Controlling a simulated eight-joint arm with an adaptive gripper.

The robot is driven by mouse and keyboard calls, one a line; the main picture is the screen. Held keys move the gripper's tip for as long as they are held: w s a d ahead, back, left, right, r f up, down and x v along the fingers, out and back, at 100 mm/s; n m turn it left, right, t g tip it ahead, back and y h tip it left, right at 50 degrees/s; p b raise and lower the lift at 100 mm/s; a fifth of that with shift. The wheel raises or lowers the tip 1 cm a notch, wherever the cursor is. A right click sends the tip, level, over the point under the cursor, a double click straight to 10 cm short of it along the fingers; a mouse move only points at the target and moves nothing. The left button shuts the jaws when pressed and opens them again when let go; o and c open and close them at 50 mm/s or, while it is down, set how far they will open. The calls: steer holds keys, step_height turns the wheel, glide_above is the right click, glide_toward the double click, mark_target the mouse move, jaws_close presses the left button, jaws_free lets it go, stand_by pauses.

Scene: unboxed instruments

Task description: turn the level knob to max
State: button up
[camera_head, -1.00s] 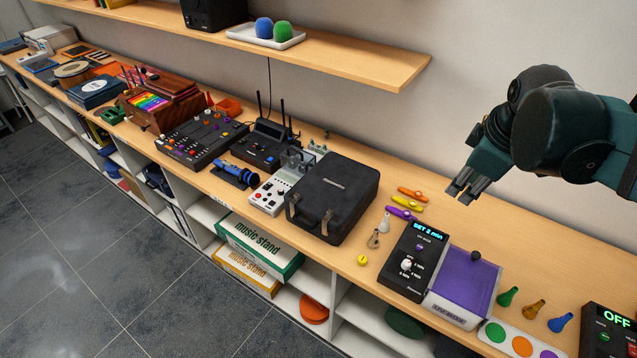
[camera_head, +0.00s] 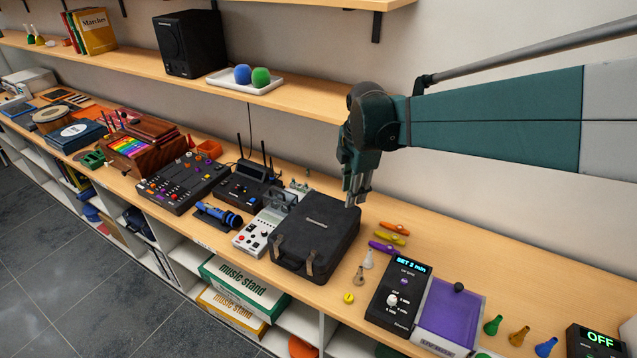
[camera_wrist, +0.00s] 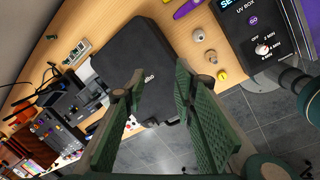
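No label reading "level" is legible, so I cannot tell which knob it is. Candidates with knobs are a small white control box (camera_head: 246,240) left of the black case, a black mixer (camera_head: 180,183) with several coloured knobs, and a black receiver (camera_head: 243,188) with two antennas. The UV box control unit (camera_head: 397,297), displaying "SET 2 min", has a white knob (camera_head: 392,300) with minute marks, also in the wrist view (camera_wrist: 262,49). My gripper (camera_head: 356,203) hangs above the black case's right side. In the wrist view its fingers (camera_wrist: 157,86) are apart with nothing between them.
The closed black case (camera_head: 314,237) lies below my gripper, beside the white box. Kazoos (camera_head: 394,228) and small bells or mutes (camera_head: 368,260) lie to its right. An upper shelf (camera_head: 300,97) with a speaker (camera_head: 190,43) overhangs the back of the counter.

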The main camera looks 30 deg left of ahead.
steer(key=s+a+f+n+g+p, duration=0.1)
steer(key=a+f+n, duration=0.2)
steer(key=a, duration=0.4)
steer(key=s+a+f+n, duration=0.2)
steer(key=a+f+n, duration=0.1)
steer(key=a, duration=0.4)
steer(key=n+h+p, duration=0.1)
steer(key=n+p, duration=0.1)
steer(key=n, duration=0.4)
glide_above(264, 231)
steer(key=shift+g, duration=0.4)
step_height(264, 231, down, 8)
steer(key=shift+f, duration=0.15)
steer(key=shift+f, duration=3.9)
steer(key=shift+c, duration=0.5)
jaws_close()
